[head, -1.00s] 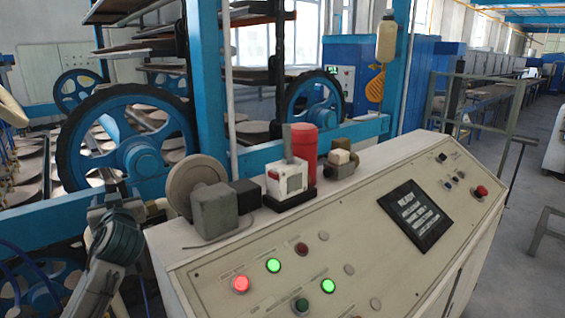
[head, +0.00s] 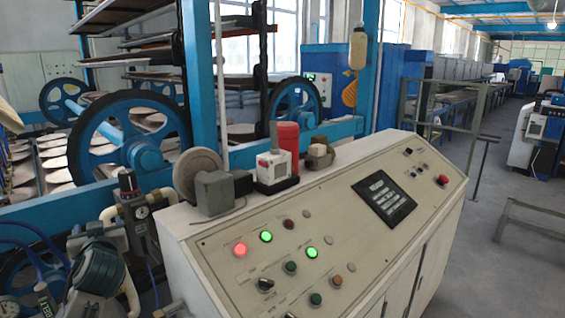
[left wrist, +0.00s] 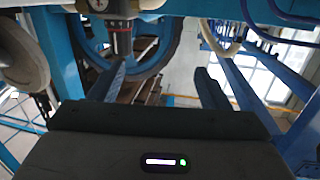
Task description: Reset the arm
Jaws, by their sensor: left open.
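My left gripper (left wrist: 163,82) shows in the left wrist view with its two dark fingers apart and nothing between them. A dark-bodied fitting (left wrist: 120,30) and a blue wheel (left wrist: 160,55) appear beyond the fingers; I cannot tell the distance. In the head view neither gripper can be made out. My right gripper shows in no view. The control console (head: 340,200) stands in front, with a red lit button (head: 240,250), two green lit buttons (head: 266,237) and a dark screen (head: 385,199).
A blue-framed machine with large blue wheels (head: 128,152) stands behind and left of the console. A regulator with gauge (head: 135,212) and hoses crowd the lower left. A red cylinder (head: 286,142) stands on the console top. Open floor (head: 480,235) lies to the right.

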